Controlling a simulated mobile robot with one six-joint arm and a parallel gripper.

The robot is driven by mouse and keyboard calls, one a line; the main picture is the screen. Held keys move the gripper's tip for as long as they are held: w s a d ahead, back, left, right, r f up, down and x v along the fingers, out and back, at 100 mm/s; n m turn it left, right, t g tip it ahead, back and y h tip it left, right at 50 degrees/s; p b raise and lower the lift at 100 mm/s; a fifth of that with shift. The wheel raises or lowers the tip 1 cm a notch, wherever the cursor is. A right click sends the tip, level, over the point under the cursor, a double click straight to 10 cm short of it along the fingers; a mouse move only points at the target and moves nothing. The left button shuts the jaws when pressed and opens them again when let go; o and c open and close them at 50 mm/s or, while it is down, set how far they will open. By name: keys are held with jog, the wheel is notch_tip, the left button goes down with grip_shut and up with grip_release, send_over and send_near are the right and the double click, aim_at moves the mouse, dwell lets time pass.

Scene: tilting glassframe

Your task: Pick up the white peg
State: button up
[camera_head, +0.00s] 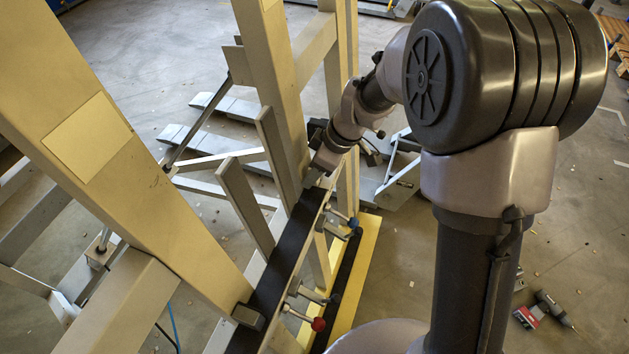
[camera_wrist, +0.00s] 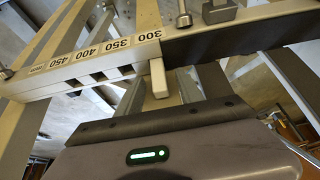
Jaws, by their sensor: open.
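In the wrist view the white peg (camera_wrist: 159,79) is a small pale block. It sticks out from the numbered rail (camera_wrist: 84,62), just below the 300 label and beside the dark strip. My gripper's housing, with a green light, fills the bottom of the wrist view, and the peg shows just beyond its dark front edge. In the head view my gripper (camera_head: 314,176) reaches down to the black-topped rail (camera_head: 277,272) of the frame. It is open, and the peg cannot be made out in that view.
Thick beige posts (camera_head: 130,180) of the frame stand at the left and middle of the head view. Knobbed handles, blue (camera_head: 354,222) and red (camera_head: 318,324), stick out from the rail's right side. A metal clamp block (camera_wrist: 219,11) sits on the rail. A drill (camera_head: 543,311) lies on the floor.

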jog(key=shift+r, duration=0.15)
grip_shut()
jog(key=shift+r, duration=0.1)
